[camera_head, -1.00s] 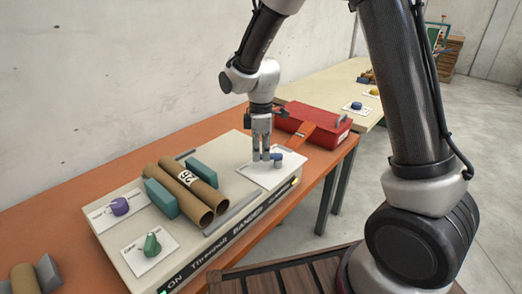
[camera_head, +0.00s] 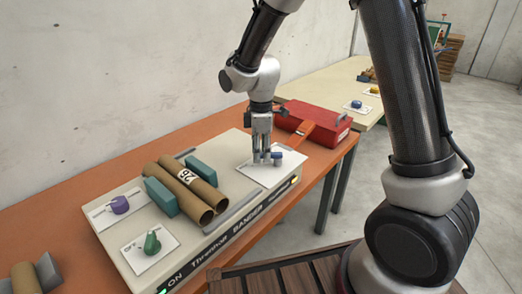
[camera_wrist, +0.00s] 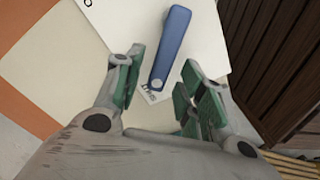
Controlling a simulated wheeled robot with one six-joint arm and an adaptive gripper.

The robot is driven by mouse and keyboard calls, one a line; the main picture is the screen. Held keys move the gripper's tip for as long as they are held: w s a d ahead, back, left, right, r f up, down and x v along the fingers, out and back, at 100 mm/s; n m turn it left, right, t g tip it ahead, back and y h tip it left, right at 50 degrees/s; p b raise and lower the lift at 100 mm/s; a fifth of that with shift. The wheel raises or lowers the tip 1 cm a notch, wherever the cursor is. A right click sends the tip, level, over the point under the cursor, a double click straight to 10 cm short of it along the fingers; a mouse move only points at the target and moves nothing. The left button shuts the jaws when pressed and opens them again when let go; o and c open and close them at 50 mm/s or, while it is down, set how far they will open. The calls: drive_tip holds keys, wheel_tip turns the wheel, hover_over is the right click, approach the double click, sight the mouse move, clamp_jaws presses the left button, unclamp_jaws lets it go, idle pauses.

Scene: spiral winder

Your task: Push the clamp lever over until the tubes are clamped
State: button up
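The clamp lever is a blue handle (camera_head: 277,156) on a white plate at the right end of the cream machine. In the wrist view the blue lever (camera_wrist: 172,45) lies between and ahead of my fingertips, with its round pivot end nearest them. My gripper (camera_head: 262,160) points down right beside the lever; in the wrist view my gripper's (camera_wrist: 160,85) green-padded fingers stand apart with nothing held. I cannot tell whether a finger touches the lever. Two brown cardboard tubes (camera_head: 172,188) lie side by side between two teal jaws (camera_head: 161,197), (camera_head: 201,171).
A purple knob (camera_head: 120,204) and a green knob (camera_head: 152,243) sit on the machine's left part. A red toolbox (camera_head: 316,122) stands behind my gripper on the orange table (camera_head: 85,195). Another tube (camera_head: 24,279) lies at the lower left.

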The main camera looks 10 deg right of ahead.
wheel_tip(320, 180, up, 12)
idle(0.4)
drive_tip(key=s+d+r+m+t, duration=0.2)
drive_tip(key=s+d+r+m, duration=0.2)
drive_tip(key=s+d+m, duration=0.4)
drive_tip(key=s+d+r+m+t, duration=0.2)
drive_tip(key=s+d+r+m, duration=0.2)
drive_tip(key=s+d+m, duration=0.4)
drive_tip(key=s+d, duration=0.5)
drive_tip(key=s, duration=0.2)
drive_tip(key=shift+s+r, duration=0.2)
drive_tip(key=shift+r, duration=0.05)
drive_tip(key=shift+d, duration=0.1)
idle(0.4)
